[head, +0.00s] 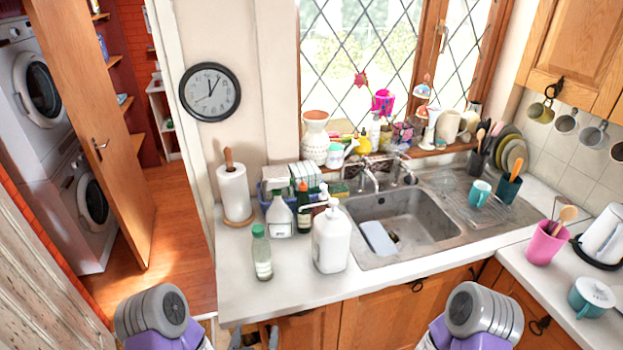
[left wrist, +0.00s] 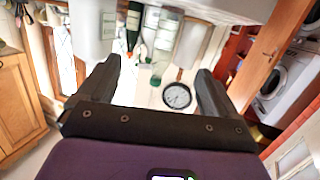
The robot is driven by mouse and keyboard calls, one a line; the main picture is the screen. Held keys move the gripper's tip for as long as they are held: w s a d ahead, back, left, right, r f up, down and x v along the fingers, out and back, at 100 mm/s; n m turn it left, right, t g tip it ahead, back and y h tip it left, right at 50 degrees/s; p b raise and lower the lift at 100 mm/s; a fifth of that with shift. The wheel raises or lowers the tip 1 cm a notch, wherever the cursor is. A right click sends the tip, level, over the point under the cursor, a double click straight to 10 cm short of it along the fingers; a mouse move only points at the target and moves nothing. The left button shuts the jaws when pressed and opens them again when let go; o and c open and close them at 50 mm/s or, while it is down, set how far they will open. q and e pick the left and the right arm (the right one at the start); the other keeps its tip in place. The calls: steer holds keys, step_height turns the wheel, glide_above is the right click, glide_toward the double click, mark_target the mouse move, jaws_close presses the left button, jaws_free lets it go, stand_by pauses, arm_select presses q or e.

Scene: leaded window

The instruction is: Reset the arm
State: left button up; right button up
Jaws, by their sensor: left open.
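My left gripper (left wrist: 158,67) is open in the left wrist view, its two dark fingers spread wide with nothing between them. That view is upside down, with the bottles and the wall clock (left wrist: 177,96) seen beyond the fingers. In the head view, a rounded grey and purple link of my left arm stands at the bottom left, and a similar link of my right arm at the bottom right. Small dark parts at the counter's front edge are too cropped to make out. My right gripper does not show.
The sink (head: 400,212) lies to the right. A pink cup (head: 545,243) stands further right. A wooden door (head: 100,120) stands open at left.

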arm_select(q)
steer(key=s+d+f+g+h+b, duration=0.1)
steer(key=s+d+f+g+b, duration=0.2)
steer(key=f, duration=0.5)
steer(key=s+f+g+h+b, duration=0.1)
steer(key=s+f+g+b, duration=0.15)
steer(key=f+g, duration=0.45)
steer(key=s+d+f+n+g+h+b, duration=0.1)
steer(key=s+f+n+g+b, duration=0.1)
steer(key=s+f+g, duration=0.3)
steer(key=s+f, duration=0.3)
steer(key=s, duration=0.3)
steer(key=shift+d+f+g+h, duration=0.3)
steer(key=shift+d+f, duration=0.05)
steer(key=shift+d, duration=0.05)
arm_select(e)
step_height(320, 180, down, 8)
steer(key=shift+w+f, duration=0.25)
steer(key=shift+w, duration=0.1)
